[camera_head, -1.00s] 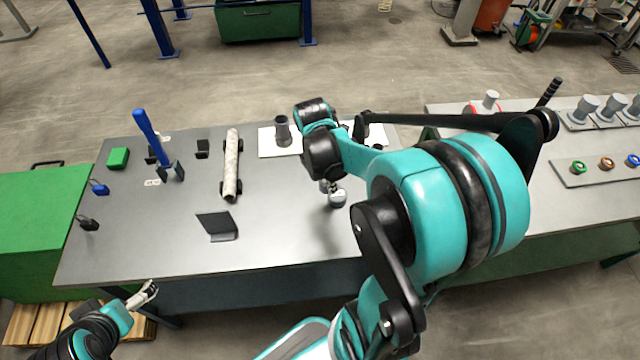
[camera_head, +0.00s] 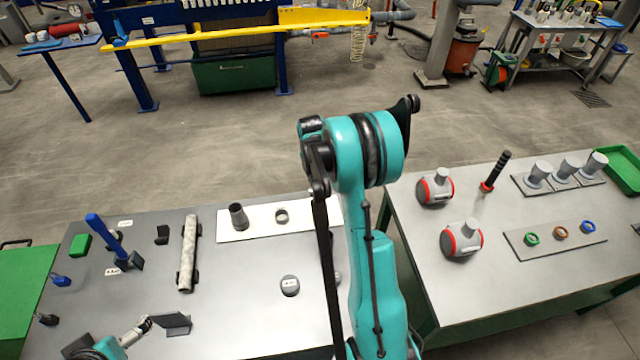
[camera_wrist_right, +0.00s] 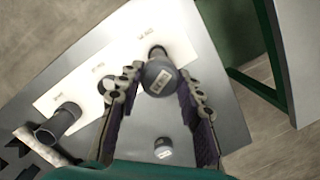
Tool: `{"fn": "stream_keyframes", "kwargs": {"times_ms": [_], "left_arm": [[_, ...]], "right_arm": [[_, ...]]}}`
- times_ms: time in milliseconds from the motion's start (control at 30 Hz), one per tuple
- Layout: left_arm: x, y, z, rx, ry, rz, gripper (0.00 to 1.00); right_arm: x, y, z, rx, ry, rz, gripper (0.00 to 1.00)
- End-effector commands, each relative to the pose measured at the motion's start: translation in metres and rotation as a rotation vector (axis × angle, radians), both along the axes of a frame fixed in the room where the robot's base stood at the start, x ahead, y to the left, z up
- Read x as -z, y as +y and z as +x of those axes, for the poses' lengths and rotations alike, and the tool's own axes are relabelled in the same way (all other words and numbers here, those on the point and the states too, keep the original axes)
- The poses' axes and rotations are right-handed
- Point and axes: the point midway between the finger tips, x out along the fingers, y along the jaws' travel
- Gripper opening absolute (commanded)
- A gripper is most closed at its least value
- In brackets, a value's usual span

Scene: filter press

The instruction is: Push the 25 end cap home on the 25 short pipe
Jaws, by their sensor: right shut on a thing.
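My right gripper (camera_wrist_right: 160,82), seen in the right wrist view, is shut on a grey round cap (camera_wrist_right: 158,76) with a pale label, likely the 25 end cap; I cannot read the label. A dark pipe end (camera_wrist_right: 157,51) shows just beyond the cap, partly hidden by it, likely the short pipe on the white board (camera_wrist_right: 62,93). I cannot tell whether cap and pipe touch. In the head view my right arm hides that gripper and the right end of the board. My left gripper (camera_head: 140,328) is low at the left, its jaws unclear.
A second labelled grey cap (camera_head: 290,285) lies on the table. A dark tapered pipe (camera_head: 238,216) and a grey ring (camera_head: 281,216) stand on the board. A wrapped roll (camera_head: 188,254) and a blue-handled tool (camera_head: 106,240) are left. A second table (camera_head: 470,300) stands right.

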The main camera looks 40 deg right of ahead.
Motion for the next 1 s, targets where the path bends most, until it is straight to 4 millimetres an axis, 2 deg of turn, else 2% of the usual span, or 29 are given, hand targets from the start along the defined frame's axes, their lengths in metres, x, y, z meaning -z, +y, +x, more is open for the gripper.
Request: {"fn": "stream_keyframes", "kwargs": {"times_ms": [267,600,1000], "left_arm": [[0.012,0.000,0.000,0.000,0.000,0.000,1.00],[0.031,0.000,0.000,0.000,0.000,0.000,1.00],[0.033,0.000,0.000,0.000,0.000,0.000,1.00]], "right_arm": [[0.019,0.000,0.000,-0.001,0.000,0.000,0.11],[0.053,0.000,0.000,0.000,0.000,0.000,0.11],[0.058,0.000,0.000,0.000,0.000,0.000,0.11]]}}
